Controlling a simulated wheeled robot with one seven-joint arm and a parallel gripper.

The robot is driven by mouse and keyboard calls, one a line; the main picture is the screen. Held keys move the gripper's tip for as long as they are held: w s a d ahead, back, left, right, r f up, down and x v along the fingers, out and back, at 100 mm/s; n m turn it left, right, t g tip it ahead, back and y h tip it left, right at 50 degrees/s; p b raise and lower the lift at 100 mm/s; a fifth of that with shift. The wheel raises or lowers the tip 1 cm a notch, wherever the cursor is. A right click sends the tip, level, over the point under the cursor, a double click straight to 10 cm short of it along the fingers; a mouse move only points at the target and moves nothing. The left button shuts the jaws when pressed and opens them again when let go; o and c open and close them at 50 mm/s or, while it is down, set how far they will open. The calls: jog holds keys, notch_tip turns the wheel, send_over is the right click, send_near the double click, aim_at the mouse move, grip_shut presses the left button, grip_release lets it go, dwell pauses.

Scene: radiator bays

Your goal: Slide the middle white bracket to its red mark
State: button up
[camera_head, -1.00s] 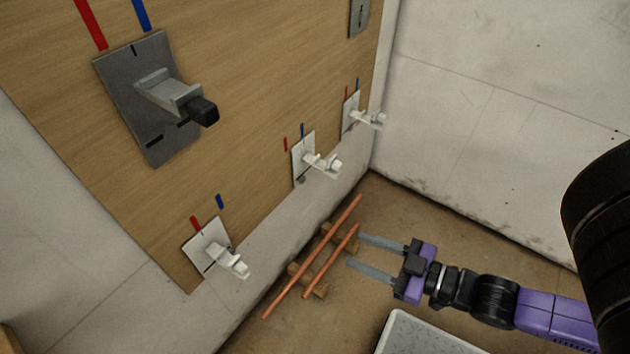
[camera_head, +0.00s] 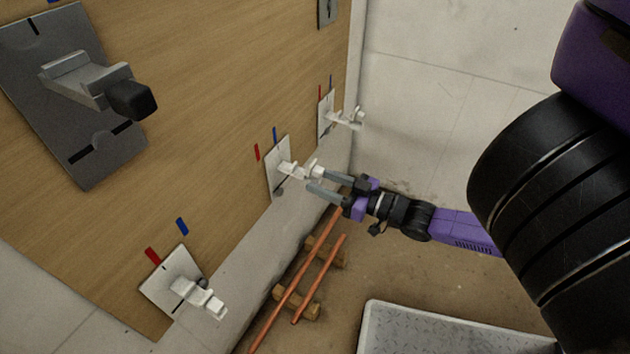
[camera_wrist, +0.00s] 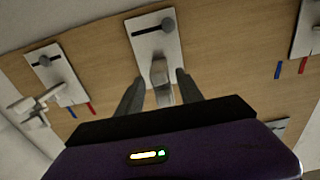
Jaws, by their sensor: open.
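The middle white bracket (camera_head: 297,170) sticks out from its white plate (camera_head: 275,155) on the wooden board. Its red mark (camera_head: 257,152) is on the board at the plate's upper left, with a blue mark (camera_head: 275,134) to the right of it. My gripper (camera_head: 316,181) is open at the bracket's outer end. In the wrist view the bracket (camera_wrist: 161,82) lies between my two fingers (camera_wrist: 159,78), with a gap on at least the left side. Whether a finger touches it, I cannot tell. The middle red mark is hidden in the wrist view.
Similar white brackets stand at the lower left (camera_head: 200,297) and far right (camera_head: 347,118). A large grey bracket (camera_head: 90,80) is at the upper left. Copper pipes (camera_head: 318,280) on wooden blocks and a grey tray (camera_head: 430,325) are below. A wall closes the right side.

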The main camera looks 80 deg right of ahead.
jog(key=shift+x, duration=1.05)
grip_shut()
dwell(0.7)
